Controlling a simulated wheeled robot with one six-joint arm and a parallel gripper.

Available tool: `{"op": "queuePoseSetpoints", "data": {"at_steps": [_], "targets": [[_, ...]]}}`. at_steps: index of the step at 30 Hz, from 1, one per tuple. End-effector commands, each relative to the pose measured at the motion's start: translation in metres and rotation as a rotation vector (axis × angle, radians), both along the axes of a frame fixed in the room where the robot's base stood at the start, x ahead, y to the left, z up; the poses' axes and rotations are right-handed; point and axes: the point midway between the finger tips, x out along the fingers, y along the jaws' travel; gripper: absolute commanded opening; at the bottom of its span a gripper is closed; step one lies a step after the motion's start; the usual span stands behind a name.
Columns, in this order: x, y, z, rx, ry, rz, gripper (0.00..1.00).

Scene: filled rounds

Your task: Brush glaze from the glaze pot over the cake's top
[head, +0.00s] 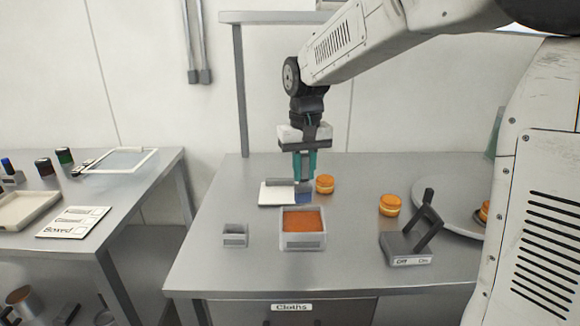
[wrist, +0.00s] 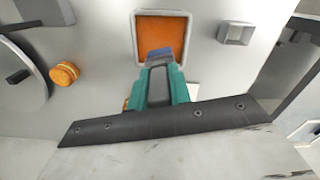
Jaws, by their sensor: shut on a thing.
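My gripper (head: 304,178) has teal fingers and points down over the table. It is shut on a brush with a blue tip (head: 305,196); in the wrist view the blue tip (wrist: 160,54) shows just beyond the fingertips, and the fingers hide most of the handle. The square glaze pot (head: 303,242) holds orange glaze; the brush tip overlaps its back edge in view, and I cannot tell whether they touch. Small orange round cakes stand on the table: one cake (head: 325,184) close right of my gripper, another cake (head: 389,205) farther right.
A round grey plate (head: 455,190) at the right carries another cake (head: 485,211), partly hidden by my arm. A dark stand (head: 408,245) with a switch label is in front. A white board (head: 274,198) lies behind the pot, and a small grey box (head: 235,235) stands left.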

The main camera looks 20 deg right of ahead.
Motion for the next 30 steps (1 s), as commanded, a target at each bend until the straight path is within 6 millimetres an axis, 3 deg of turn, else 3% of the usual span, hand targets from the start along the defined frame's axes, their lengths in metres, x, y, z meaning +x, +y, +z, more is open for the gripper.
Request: {"op": "queuePoseSetpoints", "data": {"at_steps": [15, 30], "targets": [[0.000, 0.000, -0.049, 0.000, 0.002, 0.000, 0.00], [0.000, 0.000, -0.056, 0.000, 0.000, 0.000, 0.00]]}}
